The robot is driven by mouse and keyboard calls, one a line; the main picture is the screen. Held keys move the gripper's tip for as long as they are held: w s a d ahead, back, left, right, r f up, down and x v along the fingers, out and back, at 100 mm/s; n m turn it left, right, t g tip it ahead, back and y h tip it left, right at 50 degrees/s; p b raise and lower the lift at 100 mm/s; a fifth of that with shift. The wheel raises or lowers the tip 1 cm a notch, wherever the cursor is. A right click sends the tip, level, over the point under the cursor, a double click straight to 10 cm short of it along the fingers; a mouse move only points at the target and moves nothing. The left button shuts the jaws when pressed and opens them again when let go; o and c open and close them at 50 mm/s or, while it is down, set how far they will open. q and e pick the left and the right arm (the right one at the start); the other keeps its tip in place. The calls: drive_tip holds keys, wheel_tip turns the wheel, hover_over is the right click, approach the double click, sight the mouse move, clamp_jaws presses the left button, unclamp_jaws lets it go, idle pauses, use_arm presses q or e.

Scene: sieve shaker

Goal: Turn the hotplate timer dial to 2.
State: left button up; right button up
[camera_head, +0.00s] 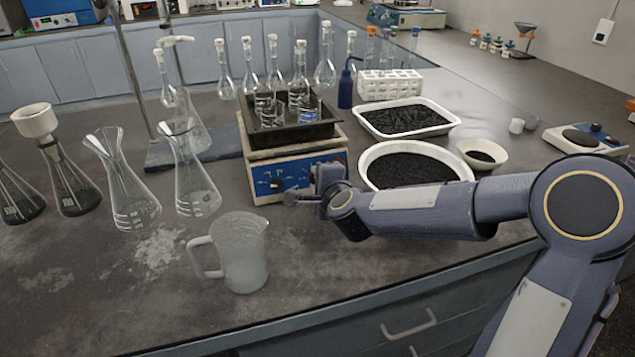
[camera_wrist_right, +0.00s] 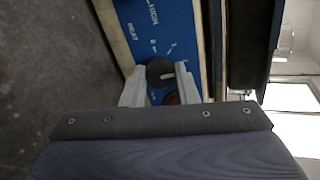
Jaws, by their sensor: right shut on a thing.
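The boxy device (camera_head: 296,150) has a blue front panel with dials and carries a black tray of glassware. My right gripper (camera_head: 300,194) is at the lower right of that panel. In the right wrist view the panel (camera_wrist_right: 153,20) is turned sideways, with "HEAT" and "HIGH" lettering and tick marks. A round black dial (camera_wrist_right: 158,70) with a pale pointer mark sits between the two light fingers of my right gripper (camera_wrist_right: 160,84), which are shut on it. The number under the pointer is too small to read. A reddish part beside the dial is partly hidden. My left gripper is not in view.
A frosted beaker (camera_head: 243,255) stands in front of the device. Conical flasks (camera_head: 124,195) stand to the left. White basins of black granules (camera_head: 410,118) lie to the right, near my right forearm. A smaller blue-fronted hotplate (camera_head: 585,140) is at far right.

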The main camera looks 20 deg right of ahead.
idle(0.3)
drive_tip(key=o, duration=1)
drive_tip(key=v, duration=0.6)
drive_tip(key=shift+s+r+p, duration=0.2)
drive_tip(key=shift+s+p, duration=0.1)
drive_tip(key=shift+s+r, duration=0.1)
drive_tip(key=shift+s, duration=0.45)
